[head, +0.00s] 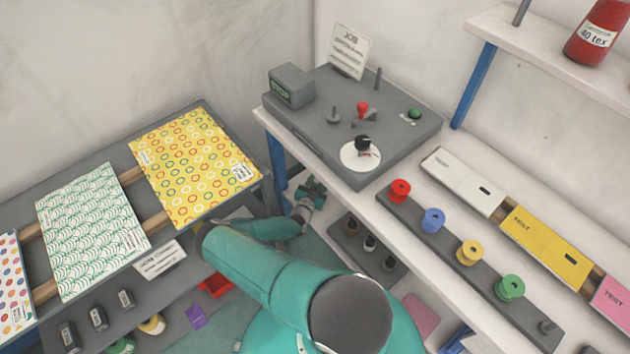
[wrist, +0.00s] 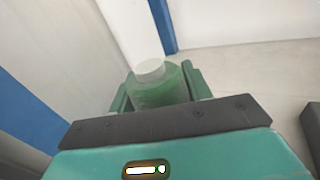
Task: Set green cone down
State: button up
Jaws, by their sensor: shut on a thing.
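The green cone (wrist: 160,88) shows in the wrist view, with a pale top (wrist: 150,69). It sits between the two dark green fingers of my gripper (wrist: 160,95), which are shut on it. Its lower part is hidden behind the gripper body. In the head view my gripper (head: 311,189) is beside the left front of the white bench, by a blue leg. I cannot make out the held cone there, nor tell whether it touches any surface.
The bench (head: 330,180) carries a grey control box (head: 350,115) and a rack of coloured spools (head: 455,260). A dark holder with small bottles (head: 368,243) is on a lower level. Patterned sheets (head: 195,165) lie on the left rack.

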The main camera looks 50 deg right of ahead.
jog(key=shift+w+a+f, duration=0.1)
jog(key=shift+w+f, duration=0.1)
jog(key=shift+w, duration=0.05)
jog(key=shift+s+r, duration=0.15)
jog(key=shift+s, duration=0.05)
jog(key=shift+w, duration=0.1)
jog(key=o, duration=1.2)
jog(key=shift+f, duration=0.2)
jog(key=shift+c, duration=0.2)
jog(key=shift+r, duration=0.1)
jog(key=shift+a, duration=0.25)
jog(key=v, duration=1.1)
jog(key=shift+s+a, duration=0.15)
jog(key=shift+s, duration=0.1)
